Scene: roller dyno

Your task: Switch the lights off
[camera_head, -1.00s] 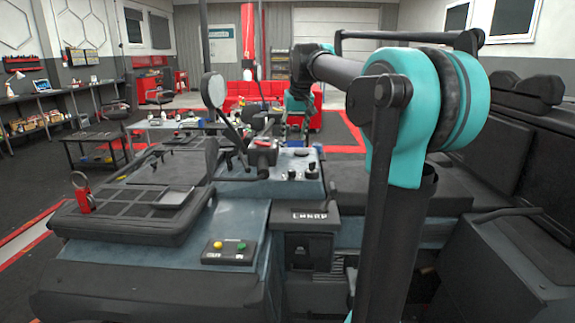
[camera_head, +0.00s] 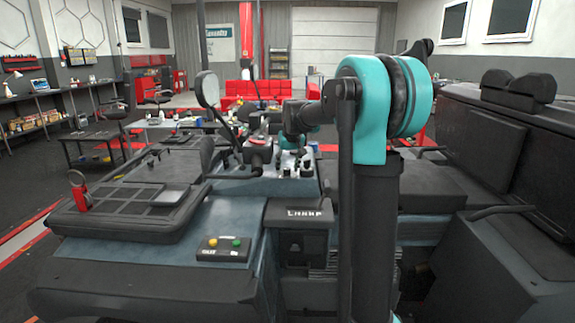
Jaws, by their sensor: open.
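My arm reaches forward from the right foreground and bends down over the dark vehicle-like machine. My gripper (camera_head: 291,157) is small and partly lost against the control panel (camera_head: 268,187), at or just above its far part. It is open, with nothing seen in it. The panel carries several dark knobs or switches and a red part (camera_head: 258,141). I cannot tell whether the gripper touches any of them. No control clearly marked for lights can be read.
A round mirror (camera_head: 207,89) on a stalk stands left of the panel. A red padlock-like item (camera_head: 78,190) is on the left black tray. A dark cabinet (camera_head: 480,265) stands at right. Red sofas (camera_head: 245,90) and work tables are farther back. Open floor lies at left.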

